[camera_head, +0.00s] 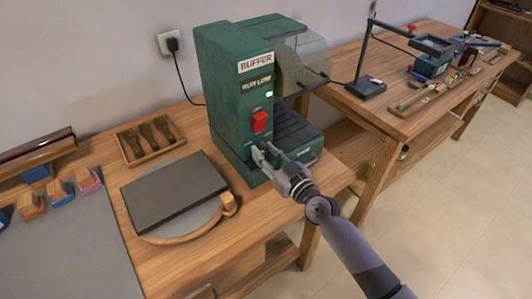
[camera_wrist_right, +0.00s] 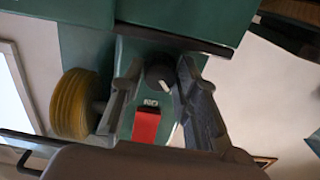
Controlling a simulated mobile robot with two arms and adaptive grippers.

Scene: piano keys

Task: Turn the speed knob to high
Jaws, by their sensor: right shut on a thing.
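The green buffer machine (camera_head: 225,90) stands on the wooden bench, with a lit green lamp (camera_head: 269,94) and a red switch (camera_head: 260,121) on its front. The speed knob (camera_wrist_right: 160,75) is a dark round knob with a pale mark, seen in the right wrist view near the red switch (camera_wrist_right: 147,127). My right gripper (camera_head: 264,153) is at the lower front of the machine, its fingers on both sides of the knob and shut on it. The gripper also shows in the right wrist view (camera_wrist_right: 160,88). In the head view the gripper hides the knob. My left gripper is not in view.
A yellow buffing wheel (camera_wrist_right: 75,103) is beside the fingers in the wrist view. A dark slab (camera_head: 175,190) lies on the bench left of the machine, with a wooden tool tray (camera_head: 150,140) behind it. A second bench (camera_head: 400,120) with tools stands at right.

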